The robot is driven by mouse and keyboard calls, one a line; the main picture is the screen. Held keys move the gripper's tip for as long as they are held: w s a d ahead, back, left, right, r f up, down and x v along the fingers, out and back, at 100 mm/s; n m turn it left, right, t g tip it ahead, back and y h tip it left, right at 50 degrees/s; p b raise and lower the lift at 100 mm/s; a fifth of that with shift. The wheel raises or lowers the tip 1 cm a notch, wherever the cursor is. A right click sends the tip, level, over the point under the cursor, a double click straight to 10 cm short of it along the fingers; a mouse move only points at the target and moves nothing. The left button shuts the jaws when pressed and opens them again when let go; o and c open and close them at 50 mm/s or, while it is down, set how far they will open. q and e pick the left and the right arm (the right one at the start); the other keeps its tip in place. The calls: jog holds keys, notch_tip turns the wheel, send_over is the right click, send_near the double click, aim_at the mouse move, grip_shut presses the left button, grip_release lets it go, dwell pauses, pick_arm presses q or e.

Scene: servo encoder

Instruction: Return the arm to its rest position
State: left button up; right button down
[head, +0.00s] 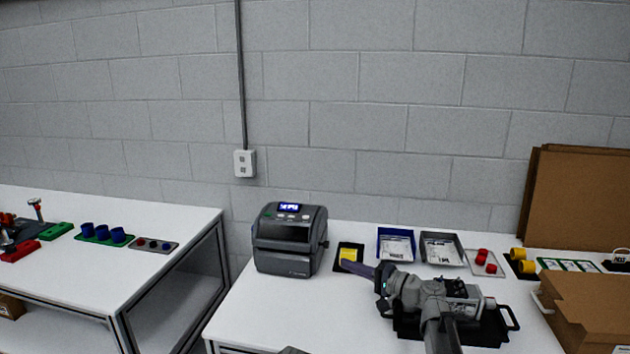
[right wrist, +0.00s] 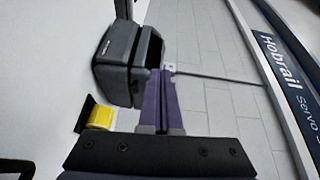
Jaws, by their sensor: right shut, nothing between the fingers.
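My right gripper (head: 358,268) hangs over the right-hand white table with its purple fingers pointing left, toward the label printer. In the right wrist view its fingers (right wrist: 160,100) lie together with nothing between them. The rest of my right arm comes in from the bottom of the head view, over a black tray with a handle (head: 507,318). My left gripper does not show in either view.
A dark label printer (head: 290,240) stands left of my right gripper. Blue (head: 396,233) and grey (head: 441,236) bins stand at the back. A cardboard box (head: 590,300) is at right.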

jog(key=s+a+f+n+g+h+p, duration=0.1)
jog(key=s+a+f+n+g+h, duration=0.25)
jog(key=s+a+f, duration=0.35)
jog(key=s+a+f+n+g+h+p, duration=0.15)
jog(key=s+a+f+n+g, duration=0.3)
jog(key=s, duration=0.45)
jog(key=s+d+f+g+h, duration=0.1)
jog(key=s+d+f+h, duration=0.1)
jog(key=s, duration=0.3)
jog(key=s+d+f+n+g+h+p, duration=0.1)
jog(key=s+d+f+h, duration=0.1)
jog(key=s+h, duration=0.3)
jog(key=s+d+f+n+g+h, duration=0.1)
jog(key=s+d+f+h, duration=0.1)
jog(key=s+d+h, duration=0.1)
jog(key=shift+s+d+f+h, duration=0.15)
jog(key=shift+s+d+h, duration=0.3)
jog(key=shift+s, duration=0.75)
jog(key=shift+y, duration=0.25)
